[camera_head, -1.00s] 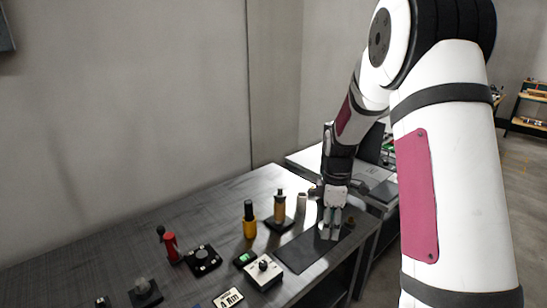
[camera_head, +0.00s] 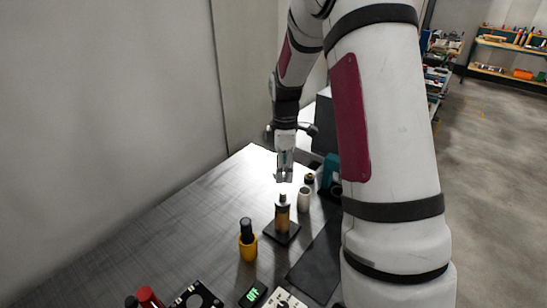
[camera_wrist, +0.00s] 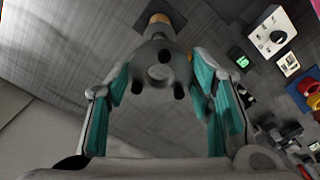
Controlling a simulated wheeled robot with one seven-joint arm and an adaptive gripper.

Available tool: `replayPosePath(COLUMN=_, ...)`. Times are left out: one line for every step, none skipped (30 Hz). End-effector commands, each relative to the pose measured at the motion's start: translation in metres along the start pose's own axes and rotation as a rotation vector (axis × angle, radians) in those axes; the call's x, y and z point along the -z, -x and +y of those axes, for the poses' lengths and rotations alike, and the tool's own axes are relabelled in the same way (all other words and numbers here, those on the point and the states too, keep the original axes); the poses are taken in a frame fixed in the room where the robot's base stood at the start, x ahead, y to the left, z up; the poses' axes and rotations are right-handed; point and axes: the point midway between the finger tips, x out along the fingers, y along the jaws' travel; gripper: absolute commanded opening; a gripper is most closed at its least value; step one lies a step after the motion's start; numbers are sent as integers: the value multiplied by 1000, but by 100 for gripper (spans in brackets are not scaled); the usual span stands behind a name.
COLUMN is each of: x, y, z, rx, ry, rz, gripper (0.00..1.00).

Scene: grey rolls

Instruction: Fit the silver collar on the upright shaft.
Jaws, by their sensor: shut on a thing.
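The silver collar (camera_wrist: 160,73) is held between the teal finger pads in the wrist view; dark round holes or studs show on it. In the head view my gripper (camera_head: 284,172) is shut on the collar (camera_head: 283,179), just above the upright shaft. The shaft (camera_head: 282,214) has an amber body and a narrower dark and silver top, and stands on a dark square base (camera_head: 290,236). A small gap seems to show between collar and shaft top. In the wrist view the collar partly hides the shaft (camera_wrist: 158,19); I cannot tell how well they line up.
A yellow, black-topped tool (camera_head: 248,245) stands left of the shaft. A pale cylinder (camera_head: 304,200) stands close on the right. A dark mat (camera_head: 318,265) lies in front, near a green-lit display (camera_head: 253,293). The table behind and left of the shaft is clear.

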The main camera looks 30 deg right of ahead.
Motion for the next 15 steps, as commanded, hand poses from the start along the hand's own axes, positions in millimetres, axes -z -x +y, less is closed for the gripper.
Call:
replayPosePath(x=0, y=1, z=0, rx=-1, ry=0, rz=0, gripper=9)
replayPosePath(x=0, y=1, z=0, rx=-1, ry=0, rz=0, gripper=9)
replayPosePath(x=0, y=1, z=0, rx=-1, ry=0, rz=0, gripper=9)
replayPosePath(x=0, y=1, z=0, rx=-1, ry=0, rz=0, gripper=9)
replayPosePath(x=0, y=1, z=0, rx=-1, ry=0, rz=0, gripper=9)
replayPosePath(x=0, y=1, z=0, rx=-1, ry=0, rz=0, gripper=9)
replayPosePath(x=0, y=1, z=0, rx=-1, ry=0, rz=0, gripper=9)
replayPosePath(x=0, y=1, z=0, rx=-1, ry=0, rz=0, gripper=9)
replayPosePath(x=0, y=1, z=0, rx=-1, ry=0, rz=0, gripper=9)
replayPosePath(x=0, y=1, z=0, rx=-1, ry=0, rz=0, gripper=9)
replayPosePath(x=-1, y=1, z=0, rx=-1, ry=0, rz=0, gripper=9)
replayPosePath(x=-1, y=1, z=0, rx=-1, ry=-1, rz=0, gripper=9)
replayPosePath(x=-2, y=1, z=0, rx=-1, ry=-1, rz=0, gripper=9)
replayPosePath(x=-3, y=1, z=-1, rx=-1, ry=-1, rz=0, gripper=9)
replayPosePath(x=-4, y=1, z=0, rx=-1, ry=-1, rz=0, gripper=9)
